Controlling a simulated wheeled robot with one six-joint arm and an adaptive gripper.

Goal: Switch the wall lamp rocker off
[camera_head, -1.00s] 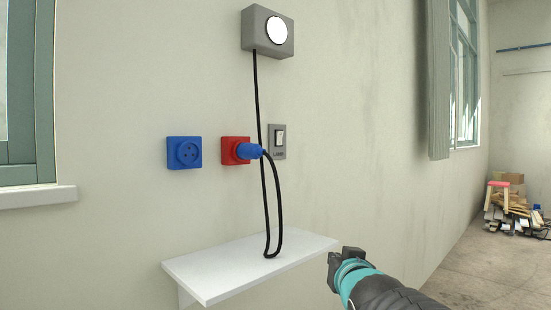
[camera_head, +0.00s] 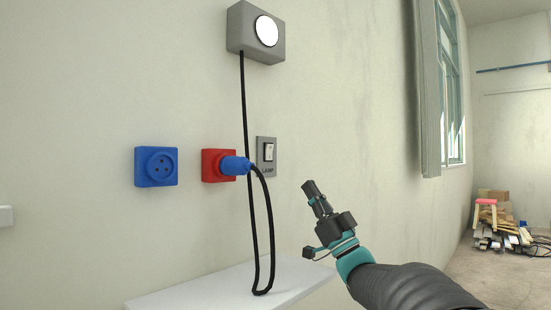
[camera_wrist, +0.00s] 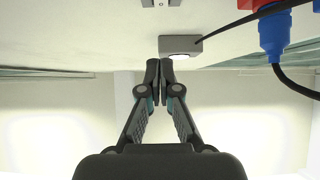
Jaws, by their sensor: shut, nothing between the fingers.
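The wall lamp rocker (camera_head: 269,152) is a small white rocker on a grey plate marked LAMP, right of the red socket. Which side of it is pressed in is too small to tell. The plate (camera_wrist: 160,3) is cut off at the top edge of the wrist view. The wall lamp (camera_head: 255,33) is a grey box with a bright white disc, high on the wall; it also shows in the wrist view (camera_wrist: 188,45). My gripper (camera_head: 307,185) is shut and empty, right of and below the rocker, apart from it. Its closed fingers show in the wrist view (camera_wrist: 161,64).
A blue plug (camera_head: 235,165) sits in the red socket (camera_head: 213,165), left of the rocker. Its black cable (camera_head: 271,235) loops down near the white shelf (camera_head: 210,290) and up to the lamp. A blue socket (camera_head: 156,167) is empty. The wall right of the rocker is clear.

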